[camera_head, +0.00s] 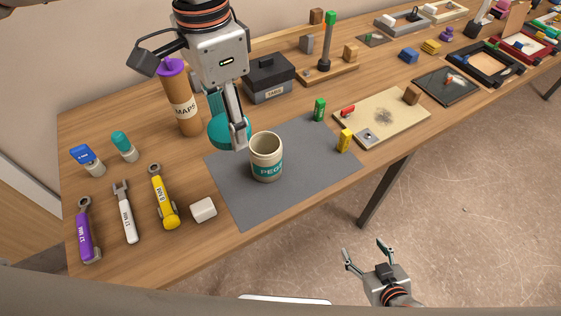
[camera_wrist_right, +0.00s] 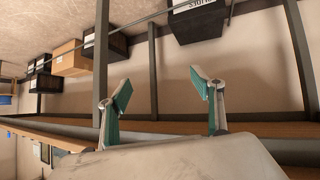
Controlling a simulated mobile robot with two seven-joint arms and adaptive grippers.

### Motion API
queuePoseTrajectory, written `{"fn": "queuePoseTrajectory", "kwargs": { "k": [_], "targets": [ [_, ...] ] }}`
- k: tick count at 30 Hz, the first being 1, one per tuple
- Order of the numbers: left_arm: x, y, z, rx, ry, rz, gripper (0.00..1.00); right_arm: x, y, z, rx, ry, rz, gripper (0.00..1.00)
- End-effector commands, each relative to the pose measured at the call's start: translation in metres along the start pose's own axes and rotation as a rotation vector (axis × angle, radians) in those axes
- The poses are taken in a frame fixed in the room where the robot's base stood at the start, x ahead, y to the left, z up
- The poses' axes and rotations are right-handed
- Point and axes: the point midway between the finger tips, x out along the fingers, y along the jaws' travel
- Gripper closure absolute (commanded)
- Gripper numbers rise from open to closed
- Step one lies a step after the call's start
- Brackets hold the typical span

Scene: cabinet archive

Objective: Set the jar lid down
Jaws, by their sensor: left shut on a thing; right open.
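The jar lid (camera_head: 218,131) is a round teal disc in the head view. My left gripper (camera_head: 238,135) is shut on it and holds it tilted, close to the left of the open jar. The jar (camera_head: 267,161) is cream with a teal label reading "PEGS" and stands upright on the grey mat (camera_head: 240,205). Its top is uncovered. Part of the lid is hidden behind the fingers. My right gripper (camera_head: 366,248) is open and empty, out over the floor in front of the table. Its spread teal-padded fingers also show in the right wrist view (camera_wrist_right: 165,98).
A green block (camera_head: 319,110) and a yellow block (camera_head: 345,140) stand near the mat's right side. A white block (camera_head: 203,209) and several wrenches lie to the left. A purple-capped "MAPS" tube (camera_head: 181,100) and a black box (camera_head: 268,80) stand behind. The mat's front is clear.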

Motion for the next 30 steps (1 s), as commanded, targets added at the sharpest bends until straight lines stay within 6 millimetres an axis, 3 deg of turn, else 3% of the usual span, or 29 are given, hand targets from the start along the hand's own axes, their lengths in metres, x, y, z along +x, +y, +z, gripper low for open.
{"fn": "queuePoseTrajectory", "kwargs": {
  "k": [5, 21, 30],
  "targets": [
    [0.015, 0.010, 0.000, 0.070, -0.011, 0.000, 0.86, 0.001, 0.003, 0.002, -0.013, 0.004, -0.001, 0.34],
    [0.133, 0.009, 0.001, 0.062, -0.008, 0.002, 0.86, 0.009, -0.013, -0.012, -0.008, 0.053, -0.025, 0.34],
    [0.159, 0.008, 0.000, 0.061, -0.005, -0.001, 0.86, 0.010, -0.013, -0.016, -0.010, 0.066, -0.026, 0.34]
  ]
}}
